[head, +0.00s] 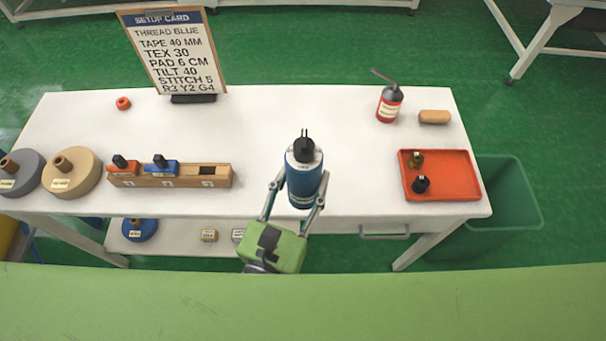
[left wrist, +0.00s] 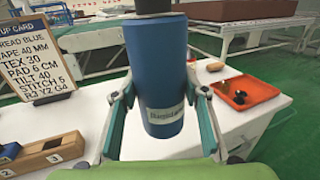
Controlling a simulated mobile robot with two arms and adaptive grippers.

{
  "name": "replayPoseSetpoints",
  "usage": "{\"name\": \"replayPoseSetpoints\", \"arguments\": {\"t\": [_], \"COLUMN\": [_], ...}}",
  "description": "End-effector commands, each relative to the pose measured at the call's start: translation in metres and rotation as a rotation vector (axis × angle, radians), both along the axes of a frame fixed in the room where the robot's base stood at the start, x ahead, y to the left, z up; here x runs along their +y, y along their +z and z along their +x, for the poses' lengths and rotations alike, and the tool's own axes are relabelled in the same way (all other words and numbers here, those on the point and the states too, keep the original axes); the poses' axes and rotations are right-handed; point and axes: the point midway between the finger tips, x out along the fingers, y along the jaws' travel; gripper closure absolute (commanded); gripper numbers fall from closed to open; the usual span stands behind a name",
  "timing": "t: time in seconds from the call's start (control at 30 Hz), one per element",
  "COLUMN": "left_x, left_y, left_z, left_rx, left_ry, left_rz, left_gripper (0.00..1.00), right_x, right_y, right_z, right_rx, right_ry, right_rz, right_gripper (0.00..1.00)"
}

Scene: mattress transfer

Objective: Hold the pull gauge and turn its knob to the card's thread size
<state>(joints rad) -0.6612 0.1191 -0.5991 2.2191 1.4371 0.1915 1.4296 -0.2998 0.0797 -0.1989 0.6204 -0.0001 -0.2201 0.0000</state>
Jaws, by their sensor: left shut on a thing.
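The pull gauge (head: 305,180) is a blue cylinder with a light top and a black knob (head: 304,150), near the front edge of the white table. My left gripper (head: 299,196) is shut around its sides. In the left wrist view the blue body (left wrist: 157,75) stands upright between the fingers, with a pale label low on it. The knob's setting is too small to read, and I cannot tell whether the gauge touches the table. The setup card (head: 177,50) reads "THREAD BLUE" and "TEX 30". My right gripper is not in view.
A wooden block (head: 195,181) with orange and blue pieces and two spools (head: 72,172) stand left. An orange tray (head: 440,190) with small items, a red bottle (head: 389,104) and a tan roll (head: 434,117) are right. The table's back middle is clear.

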Motion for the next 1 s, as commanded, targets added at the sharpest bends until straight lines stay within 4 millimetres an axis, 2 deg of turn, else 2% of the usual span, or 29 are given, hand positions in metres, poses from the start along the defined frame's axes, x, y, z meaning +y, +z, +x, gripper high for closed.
{"name": "replayPoseSetpoints", "arguments": {"t": [0.17, 1.0], "left_x": [0.000, 0.000], "left_y": [0.003, 0.004], "left_z": [0.004, 0.051], "left_rx": [-0.004, -0.003], "left_ry": [0.000, 0.000], "left_rz": [0.000, -0.002], "left_gripper": [0.99, 0.99], "right_x": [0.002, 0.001], "right_y": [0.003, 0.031], "right_z": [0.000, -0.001], "right_rx": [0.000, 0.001], "right_ry": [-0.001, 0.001], "right_rz": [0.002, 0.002], "right_gripper": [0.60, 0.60]}}
